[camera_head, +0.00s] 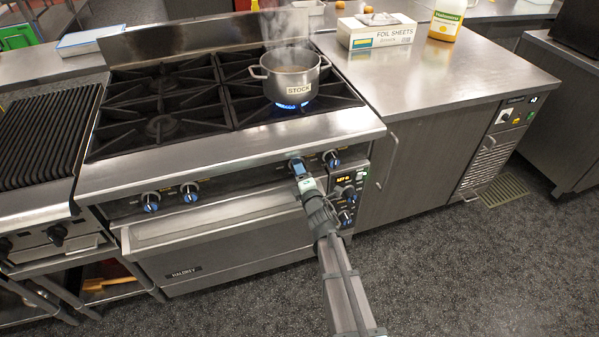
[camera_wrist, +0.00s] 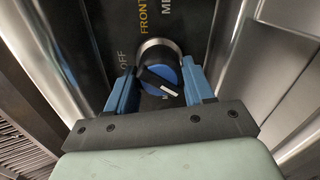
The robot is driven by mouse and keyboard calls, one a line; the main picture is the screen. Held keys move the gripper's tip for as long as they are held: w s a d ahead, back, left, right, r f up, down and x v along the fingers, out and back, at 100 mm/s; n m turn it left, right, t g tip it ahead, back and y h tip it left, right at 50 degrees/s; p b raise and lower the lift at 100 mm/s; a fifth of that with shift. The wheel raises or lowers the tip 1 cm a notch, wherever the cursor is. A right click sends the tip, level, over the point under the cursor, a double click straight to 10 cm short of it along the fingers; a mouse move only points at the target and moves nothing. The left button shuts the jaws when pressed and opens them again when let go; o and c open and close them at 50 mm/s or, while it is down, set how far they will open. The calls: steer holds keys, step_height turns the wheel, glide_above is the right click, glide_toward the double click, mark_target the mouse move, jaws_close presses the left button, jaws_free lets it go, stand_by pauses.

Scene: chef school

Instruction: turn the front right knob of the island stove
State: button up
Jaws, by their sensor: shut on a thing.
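The island stove (camera_head: 240,138) has a row of black and blue knobs along its front panel. My gripper (camera_head: 298,168) reaches the panel at the third knob from the left. In the wrist view, my gripper (camera_wrist: 159,76) has its blue fingers on either side of this black and blue knob (camera_wrist: 160,78), shut on it. The panel beside it reads "FRONT", "OFF" and part of another word; the rest is hidden. The knob's white mark points toward the lower right in that view. In the head view, my gripper hides most of this knob.
A steaming pot marked STOCK (camera_head: 290,78) stands over a blue flame on the right burners. Another knob (camera_head: 331,158) is close on the right, above a control panel with a lit display (camera_head: 344,180). Two knobs are farther left. An oven handle (camera_head: 220,222) runs below.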

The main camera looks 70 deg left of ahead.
steer(key=shift+s+n, duration=0.15)
steer(key=shift+n, duration=1.15)
steer(key=o, duration=1)
steer(key=shift+d, duration=0.1)
steer(key=d, duration=1.3)
steer(key=shift+d, duration=0.35)
